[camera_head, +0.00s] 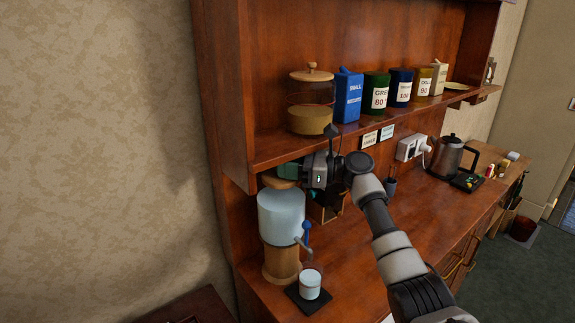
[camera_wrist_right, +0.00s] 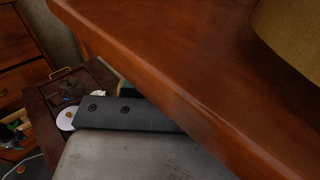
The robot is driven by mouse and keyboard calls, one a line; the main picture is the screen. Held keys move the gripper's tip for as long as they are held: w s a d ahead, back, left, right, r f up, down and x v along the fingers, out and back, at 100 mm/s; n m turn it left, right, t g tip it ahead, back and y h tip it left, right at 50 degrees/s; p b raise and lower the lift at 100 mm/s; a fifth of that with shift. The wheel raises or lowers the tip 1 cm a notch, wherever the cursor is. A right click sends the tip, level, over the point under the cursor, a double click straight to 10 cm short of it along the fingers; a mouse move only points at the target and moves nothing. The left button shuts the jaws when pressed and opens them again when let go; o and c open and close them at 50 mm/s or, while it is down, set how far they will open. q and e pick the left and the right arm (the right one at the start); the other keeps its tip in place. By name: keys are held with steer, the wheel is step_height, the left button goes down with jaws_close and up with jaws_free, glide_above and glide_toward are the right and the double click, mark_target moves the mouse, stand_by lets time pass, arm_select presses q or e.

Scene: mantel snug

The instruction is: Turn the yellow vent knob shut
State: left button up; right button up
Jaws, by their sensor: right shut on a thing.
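A water dispenser (camera_head: 281,217) with a clear tank, wooden base and wooden lid stands on the counter at the left. My right gripper (camera_head: 291,171) is at the lid, just under the shelf edge. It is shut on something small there. The yellow vent knob itself does not show; my gripper covers the top of the lid, where it appears to be held. A blue-handled tap (camera_head: 307,230) sticks out from the dispenser's right side. In the right wrist view, the grey gripper body (camera_wrist_right: 140,155) fills the bottom and hides the grip. My left gripper is not in view.
The wooden shelf (camera_head: 262,156) is close above my right gripper, with a glass jar (camera_head: 310,103) and several canisters on it. A glass (camera_head: 310,284) stands on a dark mat below the tap. A kettle (camera_head: 447,158) stands farther right on the counter.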

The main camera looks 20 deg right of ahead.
steer(key=m+t+h+p, duration=0.2)
steer(key=p, duration=0.2)
steer(key=m+t+h+p, duration=0.2)
steer(key=t+p, duration=0.1)
steer(key=p, duration=0.2)
steer(key=m+t+h+p, duration=0.2)
steer(key=p, duration=0.2)
steer(key=shift+s+a+r+m+h+p, duration=0.3)
steer(key=shift+s+a+p, duration=0.05)
steer(key=shift+s, duration=0.05)
steer(key=shift+a+f+m+t+h+p, duration=0.15)
steer(key=shift+m+t+h+p, duration=0.25)
steer(key=shift+m+t+h, duration=0.55)
steer(key=shift+s+f+m+t+h, duration=0.1)
steer(key=shift+m+t+h, duration=0.25)
steer(key=shift+h, duration=0.6)
steer(key=shift+f+m+t+h, duration=0.1)
steer(key=shift+m+h, duration=0.4)
steer(key=shift+h, duration=0.4)
steer(key=o, duration=0.9)
steer(key=shift+c, duration=0.2)
